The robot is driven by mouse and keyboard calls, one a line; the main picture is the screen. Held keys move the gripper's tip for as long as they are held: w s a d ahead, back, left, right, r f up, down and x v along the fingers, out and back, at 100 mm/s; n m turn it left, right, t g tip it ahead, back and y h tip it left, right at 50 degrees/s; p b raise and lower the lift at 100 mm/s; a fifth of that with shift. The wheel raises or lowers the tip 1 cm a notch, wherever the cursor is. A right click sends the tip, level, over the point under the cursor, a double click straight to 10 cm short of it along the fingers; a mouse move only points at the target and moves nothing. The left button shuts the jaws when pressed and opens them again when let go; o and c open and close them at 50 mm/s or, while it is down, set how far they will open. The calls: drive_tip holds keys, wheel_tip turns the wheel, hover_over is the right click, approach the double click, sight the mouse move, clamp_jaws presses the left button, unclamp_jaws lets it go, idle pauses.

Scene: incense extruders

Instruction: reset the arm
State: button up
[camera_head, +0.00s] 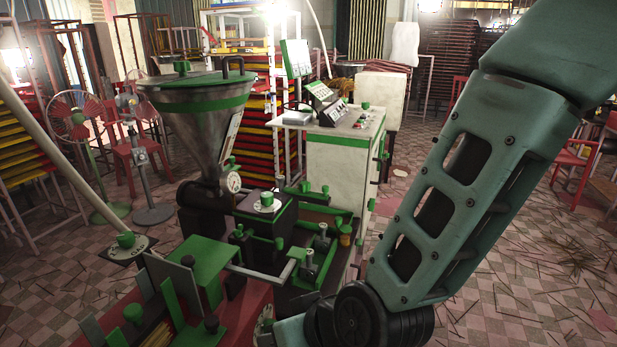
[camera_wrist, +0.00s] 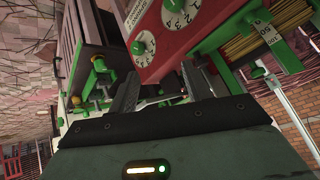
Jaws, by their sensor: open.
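My arm reaches down the right side of the head view, and its end runs out of the bottom of that picture. My gripper (camera_wrist: 160,84) shows only in the wrist view, with its two dark fingers apart and nothing visible between them. Just beyond the fingers is the extruder's red panel (camera_wrist: 150,62) with white numbered dials (camera_wrist: 181,12). In the head view the extruder has a steel hopper (camera_head: 203,122) with a green-rimmed lid and a small gauge (camera_head: 234,183). Whether the fingers touch the machine cannot be told.
Thin sticks (camera_wrist: 252,42) sit in a green-edged holder right of the fingers. Green fittings (camera_wrist: 100,85) stand to the left. A white control cabinet (camera_head: 337,165) stands behind the extruder. A red fan (camera_head: 78,115) is at left. Tiled floor (camera_head: 530,270) is open at right, with scattered sticks.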

drive_tip(key=s+d+r+g+h, duration=0.1)
drive_tip(key=s+d+r+h, duration=0.1)
drive_tip(key=d, duration=0.3)
drive_tip(key=s+d+r+n+g+h, duration=0.1)
drive_tip(key=s+d+r+g+h, duration=0.1)
drive_tip(key=s+d+r, duration=0.2)
drive_tip(key=s+d+r+n+g+h+p, duration=0.1)
drive_tip(key=s+d+r+g, duration=0.1)
drive_tip(key=s+d, duration=0.3)
drive_tip(key=d+r, duration=0.1)
drive_tip(key=d, duration=0.2)
drive_tip(key=shift+d+r+h, duration=0.25)
drive_tip(key=shift+h, duration=0.15)
